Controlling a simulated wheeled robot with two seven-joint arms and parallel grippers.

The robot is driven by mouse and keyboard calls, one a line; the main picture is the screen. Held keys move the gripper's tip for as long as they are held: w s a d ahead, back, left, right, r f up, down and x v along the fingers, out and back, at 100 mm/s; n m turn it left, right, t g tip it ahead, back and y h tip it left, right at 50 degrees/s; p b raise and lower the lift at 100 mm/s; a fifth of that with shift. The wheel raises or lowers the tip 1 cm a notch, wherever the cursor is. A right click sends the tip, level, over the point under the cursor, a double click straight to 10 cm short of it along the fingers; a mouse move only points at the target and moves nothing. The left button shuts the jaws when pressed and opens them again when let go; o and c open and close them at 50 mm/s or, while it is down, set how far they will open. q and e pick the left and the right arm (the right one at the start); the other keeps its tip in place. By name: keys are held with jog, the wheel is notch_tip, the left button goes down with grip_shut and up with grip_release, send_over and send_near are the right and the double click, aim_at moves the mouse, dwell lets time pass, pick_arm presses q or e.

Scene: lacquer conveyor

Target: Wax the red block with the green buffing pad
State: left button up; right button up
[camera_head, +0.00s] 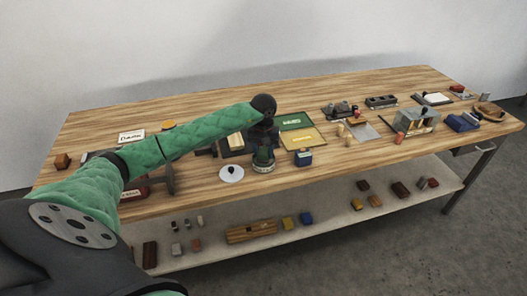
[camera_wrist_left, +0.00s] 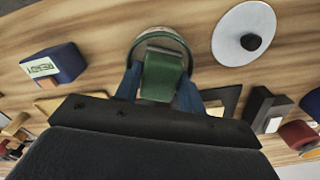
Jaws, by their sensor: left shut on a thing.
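My left gripper (camera_head: 263,150) points down at the table's middle, over a round holder (camera_head: 263,166). In the left wrist view its two blue fingers (camera_wrist_left: 159,88) are shut on a green block-shaped piece (camera_wrist_left: 163,75), which looks like the buffing pad. The pad is within or just above the round holder, whose rim (camera_wrist_left: 160,31) curves behind it; I cannot tell if it touches. A small red block (camera_head: 457,88) lies at the table's far right; I cannot tell if it is the task's one. My right gripper is not in view.
A white disc with a black knob (camera_head: 231,174) lies left of the holder, and a blue box (camera_head: 303,158) stands right. A green tray (camera_head: 296,121) and yellow tray (camera_head: 304,139) lie behind. Several small blocks lie on the lower shelf (camera_head: 330,221).

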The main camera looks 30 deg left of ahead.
aim_at(263, 151)
pick_arm(q)
jog(key=shift+f+b, duration=0.5)
dwell(0.7)
jog(key=shift+f+b, duration=0.1)
jog(key=shift+b, duration=0.45)
dwell(2.4)
jog(key=shift+r+p, duration=0.3)
jog(key=shift+r, duration=3.3)
